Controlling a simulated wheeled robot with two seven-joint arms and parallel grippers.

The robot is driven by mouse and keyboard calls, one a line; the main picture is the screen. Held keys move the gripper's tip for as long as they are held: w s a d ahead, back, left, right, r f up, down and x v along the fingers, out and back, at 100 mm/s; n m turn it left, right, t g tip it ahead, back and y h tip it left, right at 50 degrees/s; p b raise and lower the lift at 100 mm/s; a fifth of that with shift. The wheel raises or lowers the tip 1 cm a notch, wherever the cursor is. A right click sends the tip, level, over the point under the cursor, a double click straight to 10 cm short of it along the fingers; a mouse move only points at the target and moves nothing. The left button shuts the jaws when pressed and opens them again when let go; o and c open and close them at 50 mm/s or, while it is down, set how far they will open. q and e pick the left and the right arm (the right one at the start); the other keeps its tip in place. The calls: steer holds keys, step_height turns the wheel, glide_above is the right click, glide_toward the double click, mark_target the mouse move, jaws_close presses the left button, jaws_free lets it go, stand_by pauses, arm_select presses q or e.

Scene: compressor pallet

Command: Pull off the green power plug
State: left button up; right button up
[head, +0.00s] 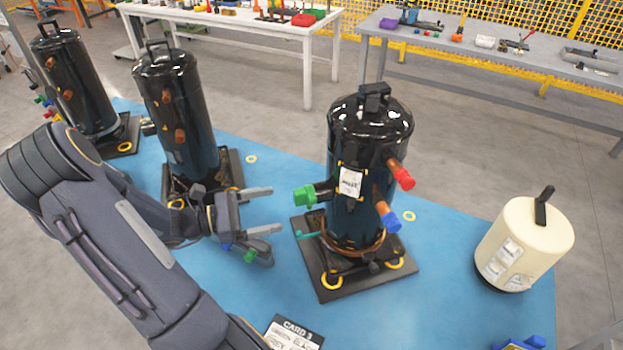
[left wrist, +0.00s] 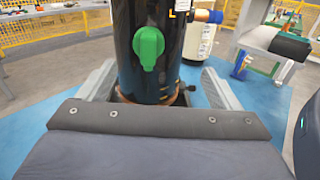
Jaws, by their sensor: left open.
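The green power plug (head: 305,197) sits on a dark stub on the left side of the black compressor (head: 370,130) near the middle of the blue pallet top. In the left wrist view the green plug (left wrist: 149,46) faces the camera, above and between the fingers. My left gripper (head: 268,210) is open and empty, to the left of the plug and a little lower in the head view, apart from it. In the left wrist view its two fingers (left wrist: 158,88) are spread on either side of the compressor's lower body. My right gripper does not show in the head view.
The compressor also carries a red cap (head: 403,179) and a blue cap (head: 391,222). Two more black compressors (head: 178,115) (head: 75,80) stand at the left. A cream tank (head: 525,240) stands at the right. A card (head: 293,334) lies at the front edge.

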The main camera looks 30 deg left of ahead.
mark_target(299, 198)
arm_select(q)
steer(key=shift+w+a+n+t, duration=0.2)
steer(key=shift+a+n+t, duration=0.2)
steer(key=shift+a, duration=0.3)
steer(key=shift+b+x, duration=0.9)
steer(key=shift+x, duration=3.6)
steer(key=shift+f+p, duration=0.1)
steer(key=shift+p, duration=0.35)
